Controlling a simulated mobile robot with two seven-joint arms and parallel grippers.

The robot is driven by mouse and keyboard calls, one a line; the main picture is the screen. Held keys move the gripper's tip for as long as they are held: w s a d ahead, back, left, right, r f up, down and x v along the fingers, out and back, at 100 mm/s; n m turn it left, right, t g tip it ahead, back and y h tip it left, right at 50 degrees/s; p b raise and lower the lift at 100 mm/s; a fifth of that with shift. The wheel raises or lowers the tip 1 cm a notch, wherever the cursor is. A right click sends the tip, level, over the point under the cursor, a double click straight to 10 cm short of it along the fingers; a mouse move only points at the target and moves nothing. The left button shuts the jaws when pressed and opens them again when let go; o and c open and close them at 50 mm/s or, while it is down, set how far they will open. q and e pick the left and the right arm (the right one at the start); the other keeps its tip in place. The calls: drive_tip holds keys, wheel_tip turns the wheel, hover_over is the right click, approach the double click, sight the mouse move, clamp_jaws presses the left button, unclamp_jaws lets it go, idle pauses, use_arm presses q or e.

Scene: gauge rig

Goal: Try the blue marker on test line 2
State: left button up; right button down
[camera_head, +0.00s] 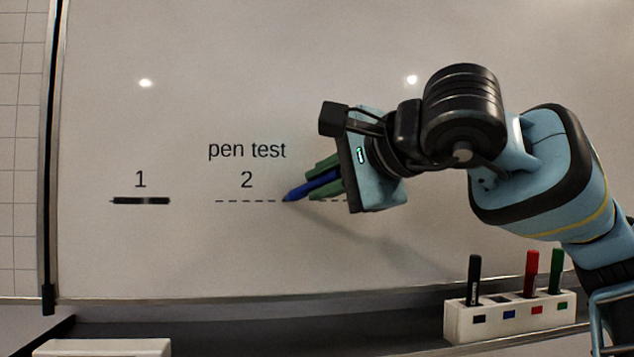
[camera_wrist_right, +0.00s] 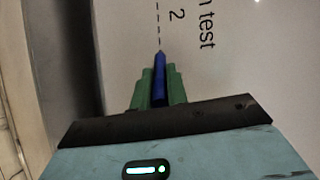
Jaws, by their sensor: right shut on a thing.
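My right gripper (camera_head: 325,178) is shut on the blue marker (camera_head: 301,190), which lies between its green fingers. The marker's tip is at the dashed test line 2 (camera_head: 248,201) on the whiteboard, right of the line's middle; I cannot tell whether it touches. In the right wrist view the blue marker (camera_wrist_right: 160,78) points at the dashed line (camera_wrist_right: 158,25). My left gripper is not in view.
Test line 1 (camera_head: 141,201) carries a thick black stroke. A white marker holder (camera_head: 470,322) stands on the ledge at lower right with a black marker (camera_head: 474,280), a red marker (camera_head: 531,273) and a green marker (camera_head: 556,270); its blue-labelled slot is empty.

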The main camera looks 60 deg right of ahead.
drive_tip(key=shift+w+a, duration=1.2)
drive_tip(key=shift+w, duration=0.25)
drive_tip(key=shift+w+a+b, duration=0.4)
drive_tip(key=shift+w+a, duration=0.85)
drive_tip(key=shift+w, duration=0.1)
drive_tip(key=shift+w, duration=0.1)
drive_tip(key=w+a, duration=0.1)
drive_tip(key=w+a+b, duration=0.1)
drive_tip(key=shift+w+a, duration=0.15)
drive_tip(key=shift+w, duration=0.15)
